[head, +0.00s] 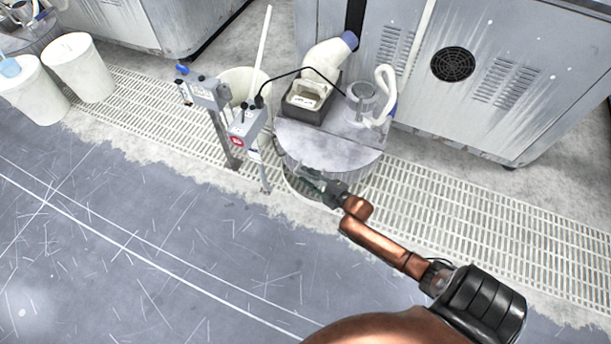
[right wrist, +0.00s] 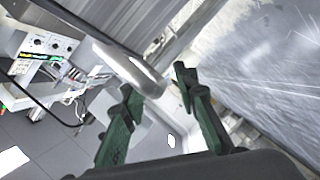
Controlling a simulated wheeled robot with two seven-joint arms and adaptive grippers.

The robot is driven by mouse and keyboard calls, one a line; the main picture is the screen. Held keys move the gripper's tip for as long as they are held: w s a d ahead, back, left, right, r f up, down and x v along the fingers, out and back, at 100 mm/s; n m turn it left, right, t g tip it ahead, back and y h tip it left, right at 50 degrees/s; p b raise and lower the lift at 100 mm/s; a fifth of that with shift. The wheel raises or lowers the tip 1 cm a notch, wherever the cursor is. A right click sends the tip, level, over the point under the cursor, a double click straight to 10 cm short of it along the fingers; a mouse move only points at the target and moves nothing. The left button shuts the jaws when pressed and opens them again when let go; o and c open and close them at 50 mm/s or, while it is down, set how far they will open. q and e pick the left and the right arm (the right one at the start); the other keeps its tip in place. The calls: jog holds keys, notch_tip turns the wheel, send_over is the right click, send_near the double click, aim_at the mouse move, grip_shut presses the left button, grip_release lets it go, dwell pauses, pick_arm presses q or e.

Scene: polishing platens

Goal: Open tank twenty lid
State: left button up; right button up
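A round grey tank with a flat metal lid (head: 335,150) stands on the floor grating in the middle of the head view. I cannot read a number on it, and the lid looks closed. My right gripper (head: 306,173) is low at the tank's front left side, by the lid's rim. In the right wrist view its two green-grey fingers (right wrist: 157,82) stand apart, with a rounded pale metal edge or bar at the tips. I cannot tell whether they touch it. My left gripper is not in view.
A dark tray with a white container (head: 303,98) and a clear jug (head: 366,98) sit on the lid's back part. Grey boxes on posts (head: 246,125) stand close left of the tank. A large grey cabinet (head: 480,70) is behind. The floor in front is clear.

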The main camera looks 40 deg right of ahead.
jog(key=shift+c, duration=0.3)
grip_shut()
dwell(0.4)
